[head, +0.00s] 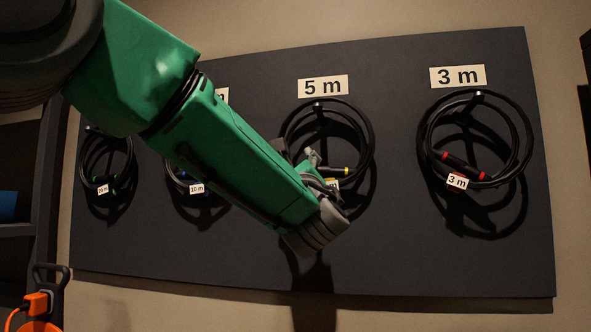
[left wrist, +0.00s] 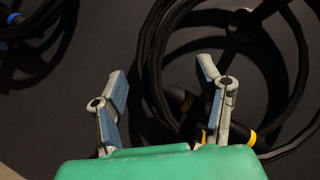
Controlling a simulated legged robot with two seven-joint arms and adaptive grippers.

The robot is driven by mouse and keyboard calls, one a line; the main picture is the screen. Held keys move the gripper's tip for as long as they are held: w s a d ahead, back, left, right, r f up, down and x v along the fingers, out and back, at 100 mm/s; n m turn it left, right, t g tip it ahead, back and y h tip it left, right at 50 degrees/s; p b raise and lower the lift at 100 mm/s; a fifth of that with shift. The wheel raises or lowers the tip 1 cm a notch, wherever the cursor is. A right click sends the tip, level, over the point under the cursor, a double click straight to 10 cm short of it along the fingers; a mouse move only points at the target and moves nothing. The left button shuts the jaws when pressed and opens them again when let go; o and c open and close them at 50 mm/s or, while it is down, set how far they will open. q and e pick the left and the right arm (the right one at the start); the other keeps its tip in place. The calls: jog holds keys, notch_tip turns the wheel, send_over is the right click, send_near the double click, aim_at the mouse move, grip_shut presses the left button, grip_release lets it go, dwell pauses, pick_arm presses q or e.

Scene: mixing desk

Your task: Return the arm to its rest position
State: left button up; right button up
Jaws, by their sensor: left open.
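My left arm comes in from the upper left in the head view, green, and reaches across the dark cable board (head: 400,250). My left gripper (head: 322,172) is in front of the 5 m cable coil (head: 370,150) and hides part of it. In the left wrist view my left gripper (left wrist: 160,85) is open, its two grey fingers spread with nothing between them. The coil with yellow-banded connectors (left wrist: 150,50) hangs behind and to the right of the fingers. Whether a finger touches it I cannot tell. My right gripper is not in view.
The 3 m coil (head: 522,140) hangs at the right of the board. The 10 m coil (head: 172,185) and the 20 m coil (head: 84,160) hang at the left, the 10 m one partly behind my arm. An orange item (head: 37,303) stands at the lower left beside a shelf (head: 15,230).

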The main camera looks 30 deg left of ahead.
pick_arm(q)
jog(key=o, duration=0.6)
jog(key=shift+a+f, duration=0.1)
jog(key=shift+a, duration=0.1)
jog(key=shift+o, duration=0.2)
jog(key=shift+a, duration=0.6)
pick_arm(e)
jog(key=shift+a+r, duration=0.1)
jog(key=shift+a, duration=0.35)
pick_arm(q)
jog(key=shift+d, duration=0.1)
jog(key=shift+d, duration=0.5)
jog(key=s+d+p, duration=0.2)
jog(key=s+p, duration=0.6)
jog(key=s, duration=0.1)
jog(key=shift+s+p, duration=0.3)
jog(key=shift+s, duration=0.05)
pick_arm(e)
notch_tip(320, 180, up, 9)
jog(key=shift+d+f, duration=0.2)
